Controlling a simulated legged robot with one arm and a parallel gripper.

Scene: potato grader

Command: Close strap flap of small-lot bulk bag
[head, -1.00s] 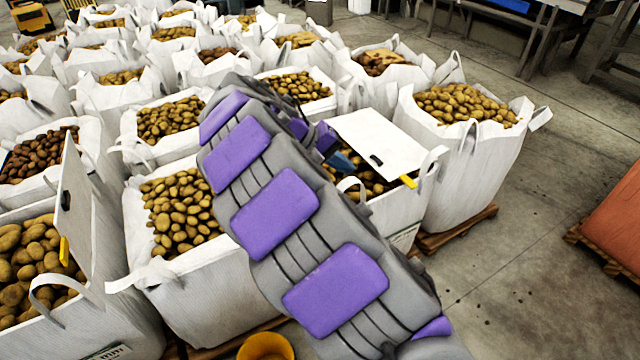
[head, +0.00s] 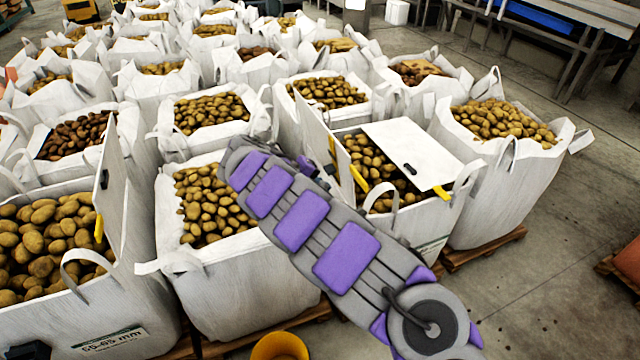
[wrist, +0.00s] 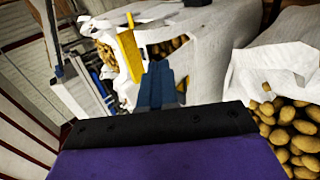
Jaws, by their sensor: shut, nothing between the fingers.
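A white bulk bag of potatoes (head: 432,224) stands right of my arm in the head view. One white flap (head: 405,150) lies over its right part, with a yellow tab (head: 442,191) at the edge. Another flap (head: 322,132) stands raised on its left side, with a yellow strip (head: 358,179) near its edge. My gripper (wrist: 157,82) is shut and empty in the wrist view. A yellow strap piece (wrist: 130,48) on a white bag is just beyond its fingertips; I cannot tell whether they touch. In the head view my arm hides the fingers.
Another potato bag (head: 130,290) at the left has a raised flap (head: 108,185). An open potato bag (head: 235,265) stands under my arm. A full bag (head: 490,180) stands close on the right. A yellow bucket (head: 280,346) is on the floor.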

